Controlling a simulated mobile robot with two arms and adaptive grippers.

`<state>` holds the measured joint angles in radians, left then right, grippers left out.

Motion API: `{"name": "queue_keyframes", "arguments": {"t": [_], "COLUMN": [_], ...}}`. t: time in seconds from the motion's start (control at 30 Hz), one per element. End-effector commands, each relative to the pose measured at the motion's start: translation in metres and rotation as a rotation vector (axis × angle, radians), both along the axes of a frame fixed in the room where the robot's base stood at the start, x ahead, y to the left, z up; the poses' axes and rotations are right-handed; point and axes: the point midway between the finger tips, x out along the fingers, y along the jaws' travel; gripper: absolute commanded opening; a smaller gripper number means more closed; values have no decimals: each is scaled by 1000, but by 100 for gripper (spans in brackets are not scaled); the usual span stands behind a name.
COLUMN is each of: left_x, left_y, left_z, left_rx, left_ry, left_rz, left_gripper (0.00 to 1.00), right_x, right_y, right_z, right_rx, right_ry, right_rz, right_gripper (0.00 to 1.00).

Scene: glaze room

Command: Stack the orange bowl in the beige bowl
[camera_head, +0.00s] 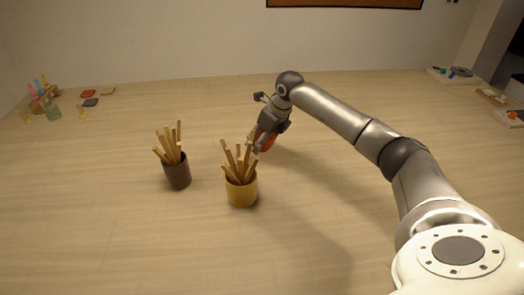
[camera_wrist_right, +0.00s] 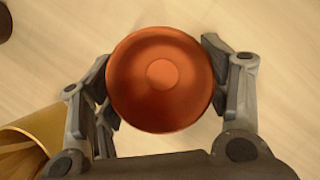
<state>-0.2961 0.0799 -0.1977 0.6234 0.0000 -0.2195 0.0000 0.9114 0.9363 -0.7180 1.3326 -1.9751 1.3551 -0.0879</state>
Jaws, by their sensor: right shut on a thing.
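The orange bowl (camera_wrist_right: 160,75) sits between the two fingers of my right gripper (camera_wrist_right: 165,85) in the right wrist view, seen from above with its inside showing. The fingers close on its rim from left and right. In the head view the right gripper (camera_head: 263,138) is behind the tan pot, and a part of the orange bowl (camera_head: 267,144) shows under it. Whether the bowl touches the table is hard to tell. I cannot make out the beige bowl in either view. My left gripper is not in view.
A tan pot of sticks (camera_head: 242,194) stands just in front of the right gripper; its edge shows in the wrist view (camera_wrist_right: 28,130). A dark brown pot of sticks (camera_head: 177,174) stands to its left. Small items lie at the far corners. The table's middle right is clear.

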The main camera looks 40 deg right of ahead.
Motion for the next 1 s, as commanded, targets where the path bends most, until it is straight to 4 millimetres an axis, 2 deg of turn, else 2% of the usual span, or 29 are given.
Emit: {"name": "queue_keyframes", "arguments": {"t": [0.3,0.73,0.77,0.9,1.0], "left_x": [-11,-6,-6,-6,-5], "left_y": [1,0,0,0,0], "left_z": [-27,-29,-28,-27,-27], "left_rx": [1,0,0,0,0], "left_ry": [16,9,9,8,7], "left_rz": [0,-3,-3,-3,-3], "left_gripper": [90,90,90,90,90], "right_x": [4,4,4,4,4], "right_y": [-1,-1,-1,-1,-1], "right_z": [-35,-40,-40,-39,-39], "right_rx": [1,0,0,0,0], "right_ry": [0,0,1,1,1], "right_rz": [0,0,0,0,0], "right_gripper": [43,43,70,88,90]}}
